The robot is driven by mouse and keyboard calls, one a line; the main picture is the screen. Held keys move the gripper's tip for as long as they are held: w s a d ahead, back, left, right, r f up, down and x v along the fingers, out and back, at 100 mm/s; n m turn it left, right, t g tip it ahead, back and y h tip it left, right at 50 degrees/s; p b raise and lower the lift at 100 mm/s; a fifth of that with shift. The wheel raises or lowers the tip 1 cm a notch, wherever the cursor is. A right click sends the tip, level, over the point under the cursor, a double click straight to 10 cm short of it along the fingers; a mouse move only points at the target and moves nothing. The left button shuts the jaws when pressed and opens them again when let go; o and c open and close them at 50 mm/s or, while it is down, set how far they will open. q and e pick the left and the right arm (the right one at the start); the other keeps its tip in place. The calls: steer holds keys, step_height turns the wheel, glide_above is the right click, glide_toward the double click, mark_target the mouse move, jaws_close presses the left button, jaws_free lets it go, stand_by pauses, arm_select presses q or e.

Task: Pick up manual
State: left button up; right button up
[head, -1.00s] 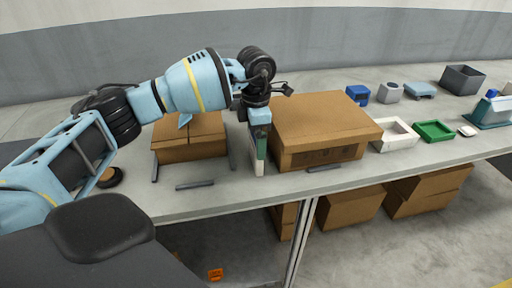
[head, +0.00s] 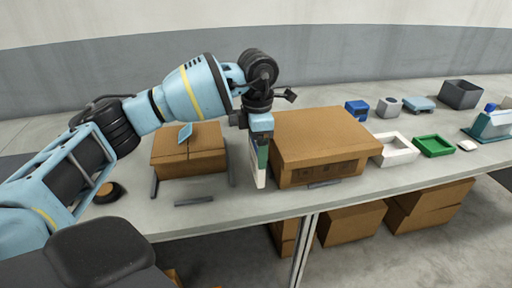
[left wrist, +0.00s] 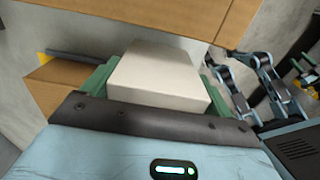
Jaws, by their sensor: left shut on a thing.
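My left gripper (head: 260,150) is over the table, between two cardboard boxes, and points down. It is shut on a pale, flat, block-like item, which I take to be the manual (head: 260,176). In the left wrist view the manual (left wrist: 160,75) shows as a plain whitish slab between the green fingers. In the head view its lower end hangs beside the larger box, near the table's front edge. I cannot tell whether it touches the table. My right gripper cannot be made out.
A large cardboard box (head: 318,140) stands close to the right of the gripper, a smaller one (head: 188,160) to the left. Farther right are a white tray (head: 394,150), a green tray (head: 434,146) and a grey bin (head: 461,94). Dark metal brackets lie along the front.

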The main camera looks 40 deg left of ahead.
arm_select(q)
steer(key=s+d+r, duration=0.1)
steer(key=s+d, duration=0.9)
steer(key=shift+r+b, duration=0.15)
steer(key=shift+b, duration=0.15)
steer(key=shift+d, duration=0.1)
